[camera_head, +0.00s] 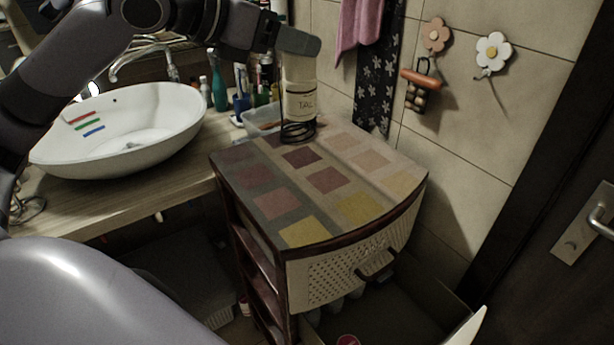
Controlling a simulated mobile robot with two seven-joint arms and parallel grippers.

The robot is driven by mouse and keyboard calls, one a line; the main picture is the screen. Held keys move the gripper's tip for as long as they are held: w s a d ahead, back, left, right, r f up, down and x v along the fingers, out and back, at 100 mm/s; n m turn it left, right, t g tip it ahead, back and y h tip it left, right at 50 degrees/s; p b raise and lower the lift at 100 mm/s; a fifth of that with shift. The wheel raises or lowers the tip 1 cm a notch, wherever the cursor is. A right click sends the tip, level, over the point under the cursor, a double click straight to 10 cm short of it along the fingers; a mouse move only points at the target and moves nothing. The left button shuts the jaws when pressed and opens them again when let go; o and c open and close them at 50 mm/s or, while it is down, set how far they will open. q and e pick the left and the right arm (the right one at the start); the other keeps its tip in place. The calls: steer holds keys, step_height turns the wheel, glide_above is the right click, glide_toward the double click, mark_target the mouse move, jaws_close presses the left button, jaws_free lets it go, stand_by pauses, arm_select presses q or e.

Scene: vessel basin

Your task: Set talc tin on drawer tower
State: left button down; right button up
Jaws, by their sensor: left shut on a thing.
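The tower has a patchwork top of coloured squares, a dark wooden frame and a pale perforated drawer with a handle. My right gripper is not in view.
A white basin (122,128) stands on the wooden counter (120,192) at left. Bottles and cups, including a teal bottle (219,90), stand behind. A clear container (262,119) sits near the tower's back left corner. The tower's front top is clear. A tiled wall is behind.

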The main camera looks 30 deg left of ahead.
arm_select(q)
step_height(320, 180, down, 19)
steer(key=shift+f, duration=0.2)
stand_by(0.4)
steer(key=shift+s, duration=0.1)
steer(key=shift+f, duration=0.15)
steer(key=shift+c, duration=1.9)
jaws_free()
steer(key=shift+a+r, duration=0.1)
steer(key=shift+r, duration=0.1)
steer(key=b+v, duration=0.5)
steer(key=v, duration=0.7)
